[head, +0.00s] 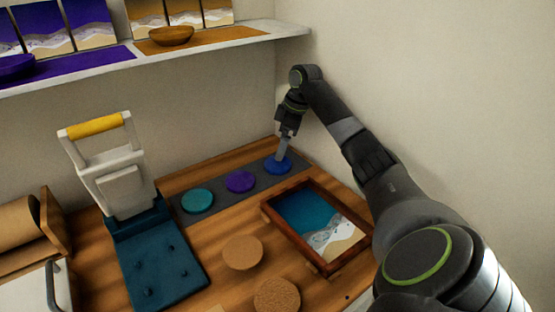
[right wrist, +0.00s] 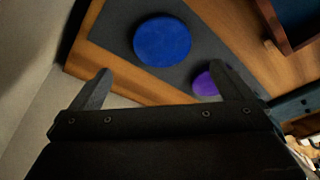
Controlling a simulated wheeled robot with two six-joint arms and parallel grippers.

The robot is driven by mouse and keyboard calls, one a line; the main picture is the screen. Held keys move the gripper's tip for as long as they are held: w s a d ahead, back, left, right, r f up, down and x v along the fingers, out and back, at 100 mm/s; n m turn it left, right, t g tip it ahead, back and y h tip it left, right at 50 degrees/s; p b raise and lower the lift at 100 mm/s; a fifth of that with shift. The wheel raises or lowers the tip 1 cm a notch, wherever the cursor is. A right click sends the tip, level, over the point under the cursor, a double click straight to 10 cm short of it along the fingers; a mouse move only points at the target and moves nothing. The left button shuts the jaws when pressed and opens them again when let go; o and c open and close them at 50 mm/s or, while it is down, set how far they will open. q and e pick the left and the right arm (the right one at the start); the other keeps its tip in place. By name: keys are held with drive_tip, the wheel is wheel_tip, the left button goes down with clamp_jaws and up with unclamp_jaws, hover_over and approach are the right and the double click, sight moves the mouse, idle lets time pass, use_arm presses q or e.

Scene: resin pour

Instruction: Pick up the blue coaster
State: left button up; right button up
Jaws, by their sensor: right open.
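The blue coaster (head: 277,165) lies flat at the right end of a dark grey mat (head: 217,206), near the back wall. It also shows in the right wrist view (right wrist: 162,41), ahead of the fingers and between their lines. My right gripper (head: 281,152) is above and close to the coaster in the head view. In the right wrist view its two fingers (right wrist: 165,82) are spread apart with nothing between them. A purple coaster (head: 240,181) and a teal coaster (head: 197,201) lie on the same mat to the left. My left gripper is not in view.
A wooden-framed beach picture tray (head: 272,212) stands right of the mat's front. Two round cork pieces (head: 242,252) lie on the wooden table in front. A white press with a yellow handle (head: 95,127) stands left. A shelf (head: 215,44) hangs above.

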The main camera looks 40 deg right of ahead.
sight(278, 163)
drive_tip(key=shift+x, duration=0.8)
drive_tip(key=x, duration=0.5)
drive_tip(key=shift+s, duration=0.4)
drive_tip(key=shift+d, duration=0.1)
drive_tip(key=c, duration=1.1)
